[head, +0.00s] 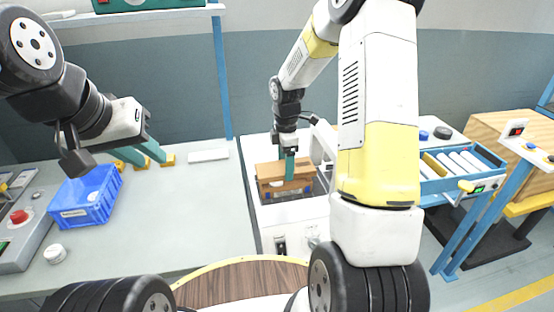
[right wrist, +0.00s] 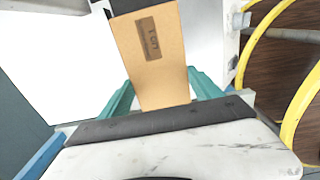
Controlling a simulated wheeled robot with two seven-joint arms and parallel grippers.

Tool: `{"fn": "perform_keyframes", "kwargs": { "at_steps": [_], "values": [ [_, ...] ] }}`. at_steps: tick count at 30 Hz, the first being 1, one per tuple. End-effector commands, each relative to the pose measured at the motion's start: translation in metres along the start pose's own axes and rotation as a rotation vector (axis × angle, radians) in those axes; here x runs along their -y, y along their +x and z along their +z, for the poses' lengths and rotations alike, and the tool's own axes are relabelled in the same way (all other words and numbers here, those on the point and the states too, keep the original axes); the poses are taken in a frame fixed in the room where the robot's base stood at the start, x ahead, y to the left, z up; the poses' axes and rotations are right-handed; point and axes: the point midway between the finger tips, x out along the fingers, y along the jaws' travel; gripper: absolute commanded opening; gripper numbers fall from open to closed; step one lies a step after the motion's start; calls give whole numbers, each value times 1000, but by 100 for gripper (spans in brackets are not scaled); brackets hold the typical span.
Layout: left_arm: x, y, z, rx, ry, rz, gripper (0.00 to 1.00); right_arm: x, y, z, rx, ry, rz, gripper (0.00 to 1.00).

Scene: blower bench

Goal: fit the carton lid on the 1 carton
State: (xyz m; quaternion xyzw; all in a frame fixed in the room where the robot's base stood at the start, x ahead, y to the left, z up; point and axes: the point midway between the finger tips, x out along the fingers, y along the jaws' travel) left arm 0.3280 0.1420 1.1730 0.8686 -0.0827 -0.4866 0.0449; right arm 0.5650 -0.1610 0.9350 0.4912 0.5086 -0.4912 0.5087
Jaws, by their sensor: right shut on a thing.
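A brown cardboard lid (head: 270,169) is in my right gripper (head: 290,170), over the white machine in the middle of the head view. Its labelled brown face (right wrist: 152,55) fills the space between my teal fingers in the right wrist view. Below it, the brown carton (head: 265,189) shows with something white in its opening. I cannot tell whether lid and carton touch. My left gripper (head: 140,154) has its teal fingers apart, above the back of the pale table, far left of the carton.
A blue bin (head: 88,197) stands on the left of the pale table (head: 185,220). Small yellow blocks (head: 168,159) and a white slab (head: 208,156) lie at the back. A blue-framed roller conveyor (head: 460,165) is on the right. The table's middle is clear.

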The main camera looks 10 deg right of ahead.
Motion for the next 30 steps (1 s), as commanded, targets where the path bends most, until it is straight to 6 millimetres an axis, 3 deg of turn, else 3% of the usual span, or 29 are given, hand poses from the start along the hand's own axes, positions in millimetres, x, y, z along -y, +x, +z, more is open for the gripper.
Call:
{"fn": "perform_keyframes", "kwargs": {
  "at_steps": [2,9,28,29,30],
  "values": [
    [0,0,0,0,0,0,28,-6,1,4,0,2,0,35],
    [0,0,0,0,0,0,28,-5,35,3,1,-1,-3,35],
    [0,0,0,0,0,0,28,-6,47,3,0,2,-1,35],
    [0,0,0,0,0,0,28,-6,47,3,0,2,0,78],
    [0,0,0,0,0,0,28,-6,47,3,0,2,0,86]
  ]
}}
